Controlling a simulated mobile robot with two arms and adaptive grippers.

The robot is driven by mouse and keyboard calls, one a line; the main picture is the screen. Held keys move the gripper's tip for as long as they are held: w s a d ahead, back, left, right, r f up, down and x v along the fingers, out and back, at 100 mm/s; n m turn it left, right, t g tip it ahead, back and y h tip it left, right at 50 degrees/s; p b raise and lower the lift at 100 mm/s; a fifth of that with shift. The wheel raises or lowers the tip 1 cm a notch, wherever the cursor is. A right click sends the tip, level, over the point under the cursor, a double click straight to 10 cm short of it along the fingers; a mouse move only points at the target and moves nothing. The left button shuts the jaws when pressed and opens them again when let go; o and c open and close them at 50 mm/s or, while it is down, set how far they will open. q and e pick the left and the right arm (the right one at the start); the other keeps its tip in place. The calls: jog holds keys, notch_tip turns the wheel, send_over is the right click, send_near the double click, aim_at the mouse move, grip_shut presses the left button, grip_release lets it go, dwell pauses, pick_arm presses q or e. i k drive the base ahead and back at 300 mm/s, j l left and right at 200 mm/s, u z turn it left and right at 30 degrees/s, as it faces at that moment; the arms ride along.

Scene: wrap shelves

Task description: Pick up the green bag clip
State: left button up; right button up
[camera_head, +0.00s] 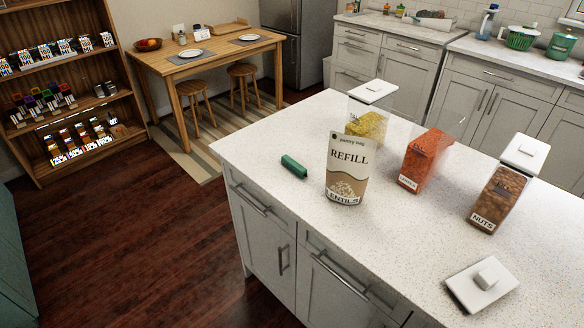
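The green bag clip (293,166) is a short dark-green bar lying on the white speckled island counter (400,250). It lies near the counter's left edge, just left of a standing refill bag (346,172) labelled for lentils, with a small gap between them. Neither of my grippers shows in the head view.
Clear containers with yellow (367,127), orange (424,160) and brown nut contents (499,198) stand right of the bag. A loose white lid (482,284) lies at the front right. The counter's front left is clear. A wooden table (205,58) stands beyond.

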aim_at(299, 170)
jog(key=j+z, duration=0.45)
jog(key=i+j+z, duration=0.1)
jog(key=j+z, duration=0.15)
jog(key=z, duration=0.2)
jog(key=j+z, duration=0.45)
jog(key=k+l, duration=0.05)
jog(key=l, duration=0.05)
